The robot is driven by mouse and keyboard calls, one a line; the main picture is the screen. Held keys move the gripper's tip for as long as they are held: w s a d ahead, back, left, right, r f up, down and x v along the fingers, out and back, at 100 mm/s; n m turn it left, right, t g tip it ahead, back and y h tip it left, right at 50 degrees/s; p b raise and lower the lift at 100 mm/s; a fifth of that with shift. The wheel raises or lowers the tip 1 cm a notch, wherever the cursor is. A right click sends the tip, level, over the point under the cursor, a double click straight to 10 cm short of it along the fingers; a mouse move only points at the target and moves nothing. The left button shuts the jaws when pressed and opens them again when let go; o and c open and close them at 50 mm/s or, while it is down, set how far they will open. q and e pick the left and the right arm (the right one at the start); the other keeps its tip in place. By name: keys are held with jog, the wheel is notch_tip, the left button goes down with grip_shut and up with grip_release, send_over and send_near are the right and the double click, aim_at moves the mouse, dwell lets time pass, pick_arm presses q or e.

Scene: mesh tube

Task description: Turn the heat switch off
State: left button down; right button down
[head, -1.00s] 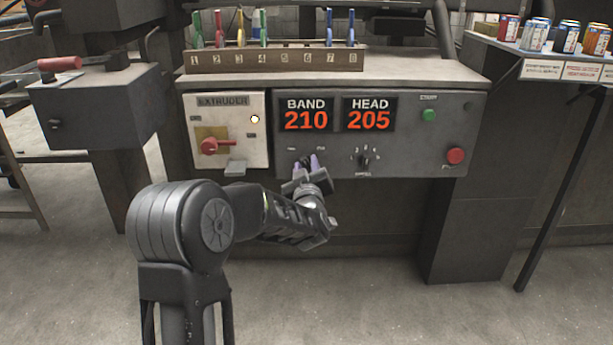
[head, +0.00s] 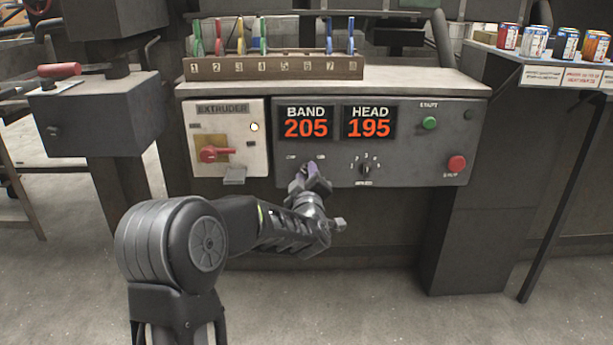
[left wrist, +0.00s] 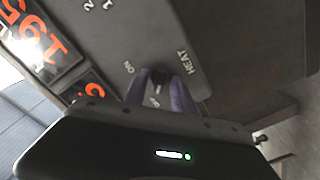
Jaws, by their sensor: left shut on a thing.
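The heat switch (left wrist: 161,76) is a small dark knob on the grey control panel (head: 400,170), below the BAND display. In the left wrist view it sits between my purple fingertips, with the HEAT label to its right and ON to its left. My left gripper (head: 313,172) is shut on it; the gripper also shows in the left wrist view (left wrist: 161,90). In the head view the fingers hide the switch. Which way the switch points is not clear. My right gripper is in neither view.
The displays (head: 338,122) read BAND 205 and HEAD 195. A numbered selector knob (head: 365,169), green button (head: 430,123) and red button (head: 457,163) are to the right. The pale extruder box (head: 255,165) with a red handle (head: 213,154) is left.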

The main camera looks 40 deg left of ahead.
pick_arm(q)
jog(key=c, duration=1.4)
grip_release()
jog(key=shift+s, duration=0.1)
jog(key=p+v, duration=0.2)
jog(key=v, duration=0.5)
jog(key=shift+s+d, duration=0.25)
jog(key=shift+d, duration=0.05)
